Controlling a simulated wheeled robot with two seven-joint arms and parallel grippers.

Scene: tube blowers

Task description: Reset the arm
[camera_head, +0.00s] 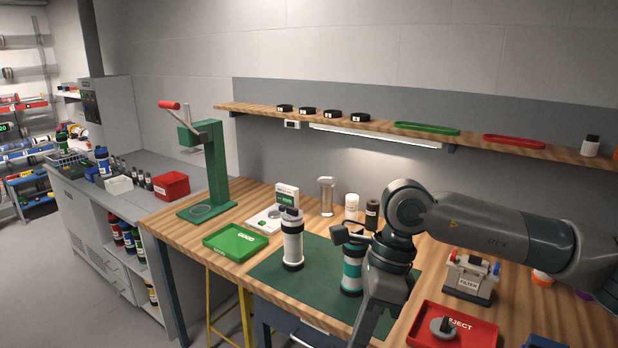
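My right arm comes in from the right edge, bends at a joint above the mat and points down. Its gripper (379,322) is near the front of the bench, with its fingers apart and nothing seen between them. A white and teal cylinder (352,272) stands upright just left of and behind this gripper, its top partly hidden by a dark part. A white cylinder with a dark top (292,242) stands on the dark green mat (318,262) further left. My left gripper is not in view.
A green tray (235,254) marked GOOD and a green press (214,165) are at left. A red REJECT tray (478,327) holding a grey part (442,328) is at front right, near the FILTER box (468,284). A shelf (375,122) runs above.

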